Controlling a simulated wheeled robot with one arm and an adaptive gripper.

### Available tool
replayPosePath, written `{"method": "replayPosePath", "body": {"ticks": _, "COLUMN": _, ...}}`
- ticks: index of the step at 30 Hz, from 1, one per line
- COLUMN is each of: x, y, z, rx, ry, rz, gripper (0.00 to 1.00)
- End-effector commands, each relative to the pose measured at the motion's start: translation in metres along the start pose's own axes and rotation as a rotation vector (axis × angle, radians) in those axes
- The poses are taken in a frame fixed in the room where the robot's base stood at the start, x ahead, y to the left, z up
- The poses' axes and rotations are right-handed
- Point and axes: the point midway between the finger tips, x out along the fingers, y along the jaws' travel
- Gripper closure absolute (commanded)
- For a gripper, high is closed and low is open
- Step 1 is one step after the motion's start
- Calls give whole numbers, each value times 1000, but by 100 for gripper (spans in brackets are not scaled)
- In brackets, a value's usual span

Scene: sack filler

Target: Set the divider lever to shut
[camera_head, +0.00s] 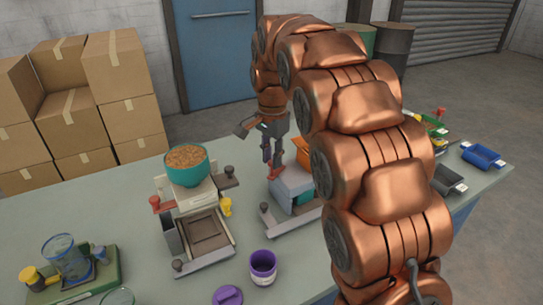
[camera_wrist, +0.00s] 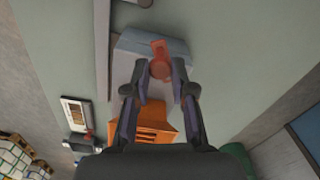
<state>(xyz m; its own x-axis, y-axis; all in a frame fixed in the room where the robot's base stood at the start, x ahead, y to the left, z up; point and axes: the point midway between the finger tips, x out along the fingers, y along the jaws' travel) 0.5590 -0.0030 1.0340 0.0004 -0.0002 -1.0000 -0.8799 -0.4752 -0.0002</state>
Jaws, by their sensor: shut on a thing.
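A red lever (camera_wrist: 160,62) shows between my fingertips in the wrist view, on top of a grey-blue box (camera_wrist: 135,43). My gripper (camera_wrist: 163,78) is shut on this lever, with one finger at each side. In the head view my gripper (camera_head: 272,158) reaches down to the red lever (camera_head: 278,173) on the grey box (camera_head: 292,188). An orange part (camera_wrist: 153,120) lies behind the lever, partly hidden by my fingers; in the head view my arm covers part of the machine. I cannot read any lever marking.
To the left stands another machine with a teal bowl (camera_head: 187,173) of brown grain. A purple cup (camera_head: 262,266) and a purple lid (camera_head: 227,296) are near the front. A blue tray (camera_head: 482,156) is at the right. Cardboard boxes (camera_head: 110,80) stand behind the table.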

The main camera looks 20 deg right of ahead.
Motion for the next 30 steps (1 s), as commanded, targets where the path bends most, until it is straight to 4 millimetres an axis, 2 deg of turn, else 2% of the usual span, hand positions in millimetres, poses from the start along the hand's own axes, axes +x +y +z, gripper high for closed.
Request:
{"method": "replayPosePath", "body": {"ticks": 14, "x": 1, "y": 2, "z": 0, "rx": -59, "ry": -1, "rz": 0, "gripper": 100}}
{"method": "replayPosePath", "body": {"ticks": 20, "x": 2, "y": 8, "z": -2, "rx": -184, "ry": -2, "rz": 1, "gripper": 100}}
{"method": "replayPosePath", "body": {"ticks": 30, "x": 3, "y": 19, "z": -10, "rx": -499, "ry": -3, "rz": -1, "gripper": 100}}
